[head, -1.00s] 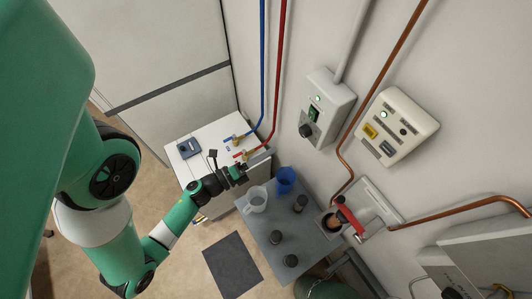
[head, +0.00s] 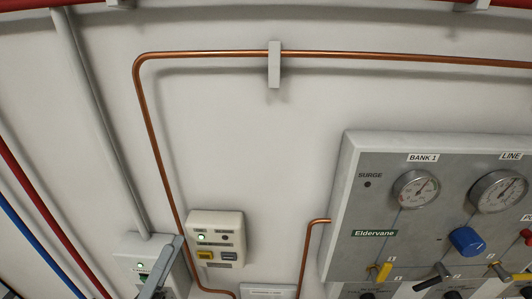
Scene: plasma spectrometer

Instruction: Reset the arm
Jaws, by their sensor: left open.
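Of my left gripper (head: 163,268), only a grey slanted bar shows at the bottom edge, left of centre. It appears to be part of the gripper, open, in front of the right side of a grey switch box (head: 129,253). The fingertips cannot be made out clearly, and I see nothing held. The rest of the left arm is below the picture. My right arm and gripper are not in view.
A cream wall box (head: 215,222) with a yellow button is right of the switch box. A gauge panel (head: 375,200) with dials and coloured handles fills the right. Copper pipe (head: 205,54), a grey conduit (head: 100,125) and red and blue pipes run along the wall.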

